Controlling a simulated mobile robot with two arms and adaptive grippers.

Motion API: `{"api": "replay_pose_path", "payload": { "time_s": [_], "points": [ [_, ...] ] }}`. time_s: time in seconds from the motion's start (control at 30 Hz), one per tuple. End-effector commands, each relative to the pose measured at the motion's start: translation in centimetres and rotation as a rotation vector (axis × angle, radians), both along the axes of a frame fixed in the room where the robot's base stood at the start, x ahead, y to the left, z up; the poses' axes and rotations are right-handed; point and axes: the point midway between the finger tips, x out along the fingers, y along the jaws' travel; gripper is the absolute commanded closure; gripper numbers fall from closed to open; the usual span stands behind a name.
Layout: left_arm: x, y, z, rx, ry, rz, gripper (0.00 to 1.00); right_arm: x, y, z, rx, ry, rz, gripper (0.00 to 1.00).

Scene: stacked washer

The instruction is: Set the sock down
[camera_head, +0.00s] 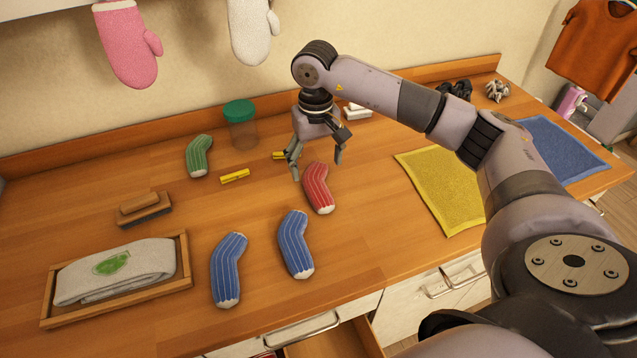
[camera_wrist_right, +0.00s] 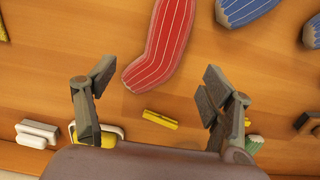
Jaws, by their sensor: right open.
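A red striped sock (camera_head: 318,188) lies on the wooden counter in the head view, just below and right of my right gripper. My right gripper (camera_head: 317,170) is open and empty, its fingers pointing down beside the sock's upper end. In the right wrist view the red sock (camera_wrist_right: 160,45) lies beyond the open fingertips of my right gripper (camera_wrist_right: 155,85), apart from both. Two blue striped socks (camera_head: 296,244) (camera_head: 229,268) and a green striped sock (camera_head: 199,155) lie on the counter too. My left gripper is not in view.
A wooden tray (camera_head: 186,262) holds a folded cloth at the left. A brush (camera_head: 144,209), a yellow clothespin (camera_head: 235,176) and a green-lidded jar (camera_head: 241,128) stand or lie nearby. A yellow mat (camera_head: 440,190) and a blue mat (camera_head: 562,150) lie to the right. An open drawer (camera_head: 335,340) is below the front edge.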

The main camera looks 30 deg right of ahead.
Motion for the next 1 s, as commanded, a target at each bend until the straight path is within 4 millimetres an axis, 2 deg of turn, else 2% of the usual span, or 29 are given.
{"api": "replay_pose_path", "payload": {
  "time_s": [0.17,0.3,0.5,0.73,1.0],
  "points": [
    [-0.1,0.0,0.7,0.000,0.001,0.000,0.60,-0.2,0.0,-1.2,-0.001,0.003,0.000,0.25],
    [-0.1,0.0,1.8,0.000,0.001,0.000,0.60,-0.6,0.0,-3.2,0.000,0.005,0.000,0.25],
    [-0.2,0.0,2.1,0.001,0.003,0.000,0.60,-0.5,0.1,-5.4,0.001,0.001,0.000,0.25],
    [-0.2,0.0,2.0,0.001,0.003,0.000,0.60,-0.5,0.1,-5.6,0.000,-0.001,0.000,0.25],
    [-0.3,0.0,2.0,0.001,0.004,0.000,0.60,-0.5,0.0,-5.6,0.000,-0.001,0.000,0.42]
  ]
}}
